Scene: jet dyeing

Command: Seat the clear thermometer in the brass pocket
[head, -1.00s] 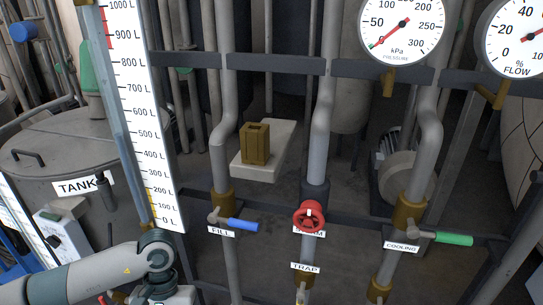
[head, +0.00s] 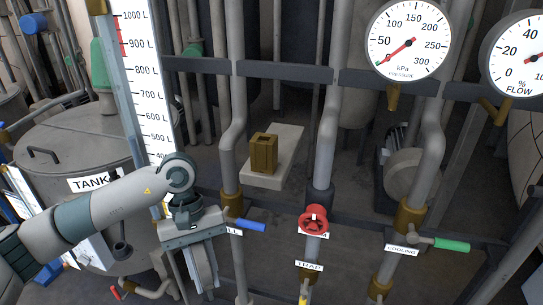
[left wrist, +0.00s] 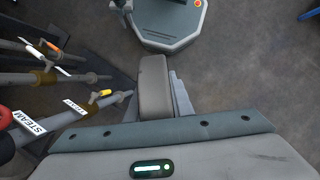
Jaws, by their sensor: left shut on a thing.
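The brass pocket (head: 264,153) is an upright square block with an open top. It sits on a pale ledge (head: 285,150) between the pipes in the head view. My left gripper (head: 205,288) is below and to the left of the pocket, apart from it, pointing down. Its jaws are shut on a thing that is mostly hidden. I cannot make out the clear thermometer distinctly. In the left wrist view the gripper's grey finger (left wrist: 155,88) shows over the floor. My right gripper is not in view.
Pipes stand on both sides of the ledge. The level scale (head: 148,90) stands at left, and a dark rail (head: 285,70) crosses above.

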